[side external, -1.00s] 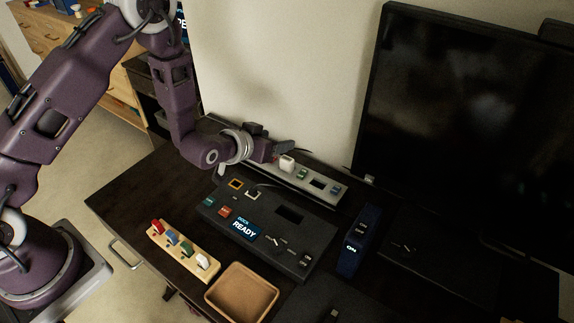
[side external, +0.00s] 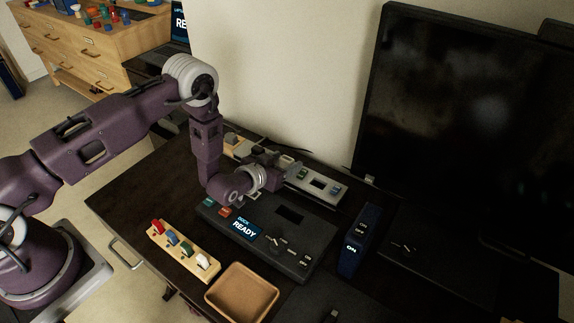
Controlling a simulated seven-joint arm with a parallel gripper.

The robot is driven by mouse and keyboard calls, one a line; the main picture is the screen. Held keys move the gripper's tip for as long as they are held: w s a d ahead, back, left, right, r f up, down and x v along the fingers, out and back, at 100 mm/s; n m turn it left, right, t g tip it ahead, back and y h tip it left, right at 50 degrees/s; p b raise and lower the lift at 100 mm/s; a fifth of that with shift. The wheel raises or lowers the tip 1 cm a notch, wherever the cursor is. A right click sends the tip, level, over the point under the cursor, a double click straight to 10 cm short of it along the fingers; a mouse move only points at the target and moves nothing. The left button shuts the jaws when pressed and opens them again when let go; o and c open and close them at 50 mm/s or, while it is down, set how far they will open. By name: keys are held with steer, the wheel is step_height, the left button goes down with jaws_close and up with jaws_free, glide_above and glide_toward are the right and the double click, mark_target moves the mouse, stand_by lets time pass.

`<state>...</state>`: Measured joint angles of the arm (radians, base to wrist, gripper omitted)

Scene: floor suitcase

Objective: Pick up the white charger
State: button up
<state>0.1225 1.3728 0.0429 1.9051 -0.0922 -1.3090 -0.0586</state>
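I cannot make out a white charger for certain. The grey strip (side external: 300,180) at the back of the desk carries small coloured blocks, and my gripper and wrist cover part of its left half. The white block seen there earlier is hidden now. My gripper (side external: 290,166) is low over the strip's left half, just behind the dark dock panel. Its fingertips are too small and dark to show whether they are open or hold anything. A white piece (side external: 202,262) stands at the right end of the wooden rack (side external: 180,252), well away from my gripper.
The dark dock panel (side external: 318,232) with a READY display lies in front of the strip. An empty tan tray (side external: 243,292) is at the front. A blue switch box (side external: 358,245) and a large monitor (side external: 455,120) stand at the right. The desk's left part is clear.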

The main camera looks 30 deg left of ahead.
jaws_close()
